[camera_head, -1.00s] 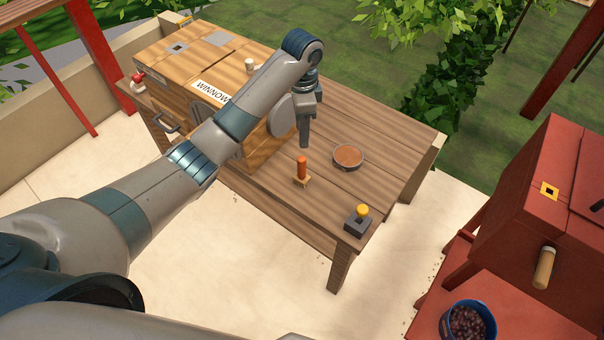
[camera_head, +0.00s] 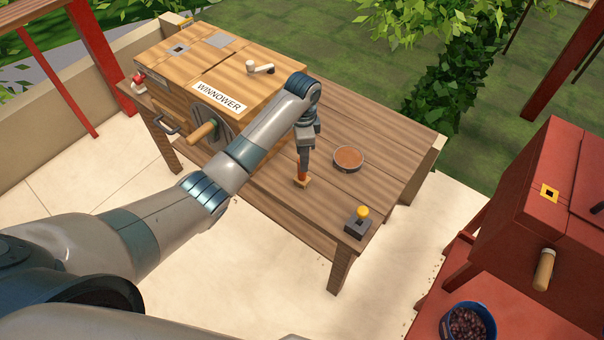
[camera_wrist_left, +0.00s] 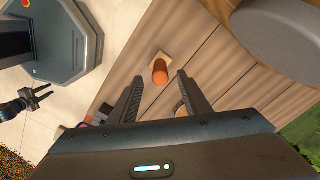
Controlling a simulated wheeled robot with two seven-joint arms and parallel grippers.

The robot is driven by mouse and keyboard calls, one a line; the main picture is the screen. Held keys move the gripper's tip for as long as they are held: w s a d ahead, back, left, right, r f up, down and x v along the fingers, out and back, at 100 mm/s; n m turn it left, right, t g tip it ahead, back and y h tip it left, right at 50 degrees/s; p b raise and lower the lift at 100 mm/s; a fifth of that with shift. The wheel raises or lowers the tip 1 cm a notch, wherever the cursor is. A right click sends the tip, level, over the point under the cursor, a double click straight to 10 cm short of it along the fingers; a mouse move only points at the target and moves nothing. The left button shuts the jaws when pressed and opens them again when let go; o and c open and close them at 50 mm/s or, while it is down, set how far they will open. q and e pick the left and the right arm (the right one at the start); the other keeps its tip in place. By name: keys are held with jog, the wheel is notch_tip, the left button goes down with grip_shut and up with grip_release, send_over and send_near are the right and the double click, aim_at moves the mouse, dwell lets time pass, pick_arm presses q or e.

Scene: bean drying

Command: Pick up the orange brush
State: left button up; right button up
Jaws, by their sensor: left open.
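The orange brush (camera_head: 302,181) stands upright on the wooden table, its pale base down. In the left wrist view its orange handle (camera_wrist_left: 160,72) shows end-on, with part of the square base behind it. My left gripper (camera_head: 303,164) points down over the brush, and its fingers hide the upper handle in the head view. In the left wrist view the open fingers (camera_wrist_left: 159,77) lie either side of the handle's line, with no clear contact. My right gripper (camera_wrist_left: 38,96) shows small at the left of the wrist view, its jaw state unclear.
The wooden winnower (camera_head: 195,75) stands on the table (camera_head: 385,135) left of the brush. A round bowl (camera_head: 348,158) sits just right of the brush. A grey box with a yellow knob (camera_head: 358,222) is near the front corner. A blue bucket (camera_head: 467,322) stands far right.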

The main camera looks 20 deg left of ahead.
pick_arm(q)
jog(key=shift+f, duration=1.1)
jog(key=shift+f, duration=0.15)
jog(key=shift+f+p, duration=0.3)
jog(key=shift+p, duration=0.15)
notch_tip(320, 180, down, 3)
jog(key=shift+p, duration=0.45)
jog(key=shift+f, duration=0.7)
grip_shut()
jog(key=shift+r, duration=0.2)
